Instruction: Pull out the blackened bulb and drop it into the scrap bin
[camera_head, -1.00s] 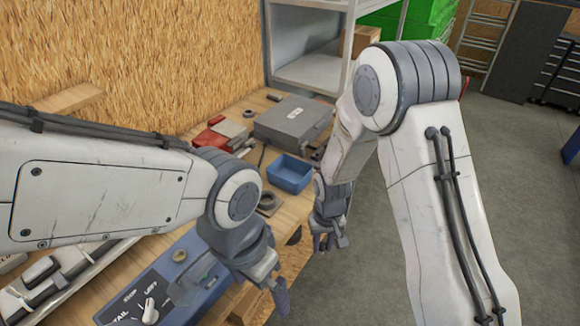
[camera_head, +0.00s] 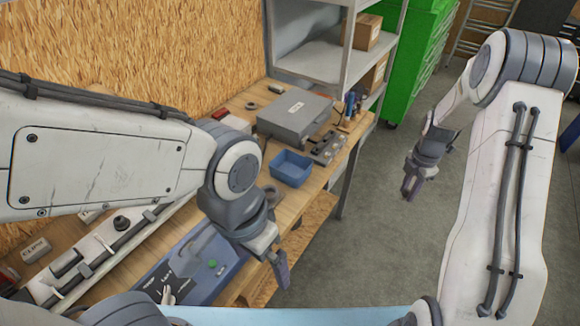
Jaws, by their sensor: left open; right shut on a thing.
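My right gripper (camera_head: 412,184) hangs over the bare floor, to the right of the bench and clear of it. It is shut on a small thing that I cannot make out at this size. I cannot pick out the blackened bulb in the view. My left gripper (camera_head: 270,262) is open, pointing down at the bench's front edge, beside the blue switch box. A small blue open-topped bin (camera_head: 291,169) stands on the bench, between the two grippers and further back. I cannot tell whether it is the scrap bin.
The wooden bench (camera_head: 312,190) carries a grey case (camera_head: 295,117), a socket strip (camera_head: 326,148), a blue switch box (camera_head: 212,263) and a rail with cables (camera_head: 100,262). A metal shelf (camera_head: 330,60) and a green cabinet (camera_head: 417,62) stand behind. The grey floor (camera_head: 375,240) is open.

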